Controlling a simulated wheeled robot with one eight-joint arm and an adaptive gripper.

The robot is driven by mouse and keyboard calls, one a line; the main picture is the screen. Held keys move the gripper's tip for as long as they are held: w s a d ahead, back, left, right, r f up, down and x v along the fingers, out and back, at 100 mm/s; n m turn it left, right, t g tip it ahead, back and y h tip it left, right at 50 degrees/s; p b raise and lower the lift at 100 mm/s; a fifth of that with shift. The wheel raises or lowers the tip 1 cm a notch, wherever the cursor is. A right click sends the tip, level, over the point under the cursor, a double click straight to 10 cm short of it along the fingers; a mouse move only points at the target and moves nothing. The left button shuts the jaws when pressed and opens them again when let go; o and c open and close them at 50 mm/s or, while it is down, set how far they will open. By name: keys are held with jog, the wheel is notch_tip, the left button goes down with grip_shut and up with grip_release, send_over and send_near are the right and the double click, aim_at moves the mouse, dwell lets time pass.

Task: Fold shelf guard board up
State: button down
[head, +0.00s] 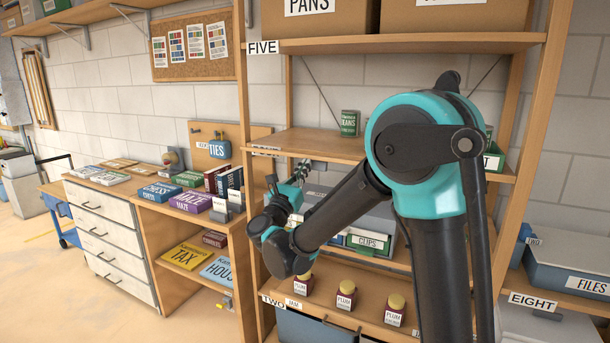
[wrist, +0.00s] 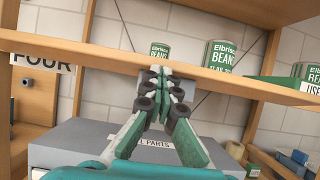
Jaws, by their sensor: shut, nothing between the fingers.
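A wooden shelf (head: 300,141) at the FOUR label runs behind my arm. In the wrist view, its front board (wrist: 110,58) crosses the picture as a long light-wood strip. I cannot tell whether this strip is the guard board or the shelf's own edge. My gripper (head: 301,168) is shut and empty, just below the shelf's front edge. In the wrist view, the gripper's fingertips (wrist: 163,72) overlap the board's lower part; contact is unclear. My arm hides the shelf's right part in the head view.
A green bean can (head: 349,123) stands on the shelf; another bean can (wrist: 219,56) shows in the wrist view. Below are a grey parts box (wrist: 85,140) and several plum jars (head: 346,295). A wooden upright (head: 246,200) stands left of my gripper.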

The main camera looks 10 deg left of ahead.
jog(key=r+g+y, duration=0.1)
jog(key=r+g, duration=0.1)
jog(key=g, duration=0.1)
jog(key=w+r+g+y, duration=0.1)
jog(key=r+g, duration=0.1)
jog(key=r, duration=0.1)
jog(key=w+d+r+g+y, duration=0.1)
jog(key=r+g, duration=0.1)
jog(key=g, duration=0.1)
jog(key=shift+w+r+g, duration=0.15)
jog(key=shift+w+g, duration=0.1)
jog(key=shift+g, duration=0.05)
jog(key=shift+w+d+r+g, duration=0.1)
jog(key=shift+w+r+g, duration=0.15)
jog(key=shift+g, duration=0.15)
jog(key=shift+w+d+r, duration=0.25)
jog(key=shift+w+r, duration=0.2)
jog(key=shift+w, duration=0.25)
jog(key=shift+w+d+r, duration=0.2)
jog(key=shift+w+r, duration=0.2)
jog(key=shift+w, duration=0.3)
